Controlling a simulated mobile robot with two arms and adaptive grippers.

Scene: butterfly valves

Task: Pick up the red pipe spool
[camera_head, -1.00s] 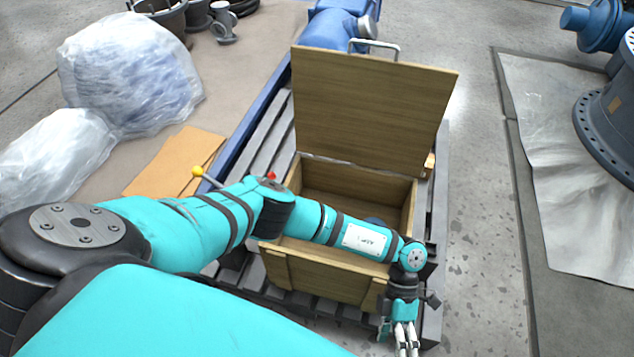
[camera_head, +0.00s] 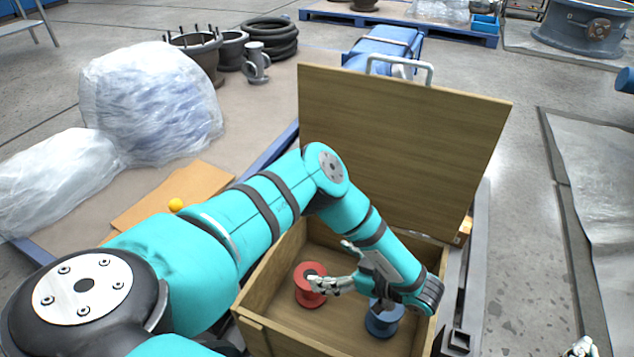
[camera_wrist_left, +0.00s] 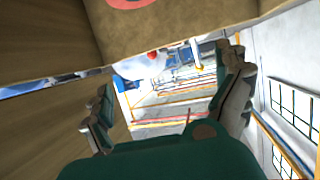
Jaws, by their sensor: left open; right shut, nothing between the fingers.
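The red pipe spool (camera_head: 309,284) stands in the open wooden box, on its floor towards the left. Part of it also shows at the top edge of the left wrist view (camera_wrist_left: 128,3). My left gripper (camera_head: 332,266) is open and empty, over the inside of the box just right of the red spool. Its fingers point left towards the spool, and one overlaps the spool's right side in the head view; I cannot tell whether they touch. My right gripper (camera_head: 581,347) is shut and empty, only partly in view at the bottom right edge.
A blue spool (camera_head: 384,318) stands in the box to the right, partly under my left wrist. The box walls (camera_head: 262,280) surround the spools, and the raised lid (camera_head: 395,150) stands behind them. Wrapped bundles (camera_head: 150,100) lie to the left.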

